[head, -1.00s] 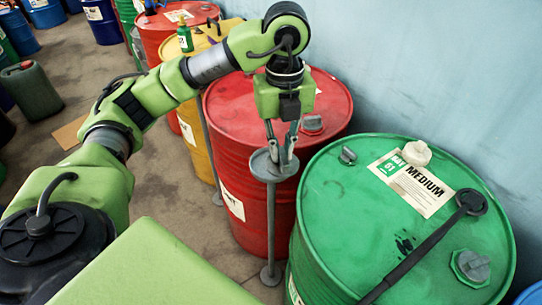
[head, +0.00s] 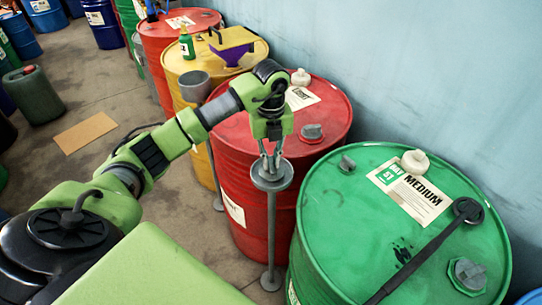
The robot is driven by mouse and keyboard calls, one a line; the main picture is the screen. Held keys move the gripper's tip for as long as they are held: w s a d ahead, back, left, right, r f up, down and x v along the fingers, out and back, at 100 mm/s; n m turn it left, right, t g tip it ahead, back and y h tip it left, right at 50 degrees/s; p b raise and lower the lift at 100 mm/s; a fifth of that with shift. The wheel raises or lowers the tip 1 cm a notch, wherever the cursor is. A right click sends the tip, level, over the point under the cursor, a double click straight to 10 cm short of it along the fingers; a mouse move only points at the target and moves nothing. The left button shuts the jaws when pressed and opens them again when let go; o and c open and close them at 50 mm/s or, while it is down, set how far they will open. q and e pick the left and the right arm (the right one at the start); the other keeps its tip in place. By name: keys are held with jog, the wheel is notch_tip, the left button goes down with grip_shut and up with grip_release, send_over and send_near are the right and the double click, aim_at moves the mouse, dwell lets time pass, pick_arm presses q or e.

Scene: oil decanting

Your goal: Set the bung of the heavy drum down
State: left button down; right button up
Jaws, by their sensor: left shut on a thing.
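My left gripper (head: 271,158) points straight down over the small round grey plate of a stand (head: 272,185). Its fingers are closed at the plate's top. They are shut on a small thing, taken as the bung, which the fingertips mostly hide. I cannot tell whether the bung touches the plate. The red drum (head: 240,190) stands right behind the stand, with a grey plug (head: 312,132) and a white cap (head: 300,77) on its lid. No label reading heavy can be made out. My right gripper is out of view.
A green drum labelled MEDIUM (head: 325,225) stands at the right with a long dark wrench (head: 430,245) across its lid. Cardboard (head: 86,132) lies on the floor.

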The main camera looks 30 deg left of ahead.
aim_at(271, 161)
pick_arm(q)
jog(key=shift+f, duration=0.1)
jog(key=shift+f, duration=0.1)
jog(key=c, duration=2.1)
grip_release()
notch_tip(271, 161, up, 5)
jog(key=shift+w+r+b, duration=0.1)
jog(key=shift+b, duration=0.8)
notch_tip(271, 161, up, 7)
jog(key=shift+r, duration=0.1)
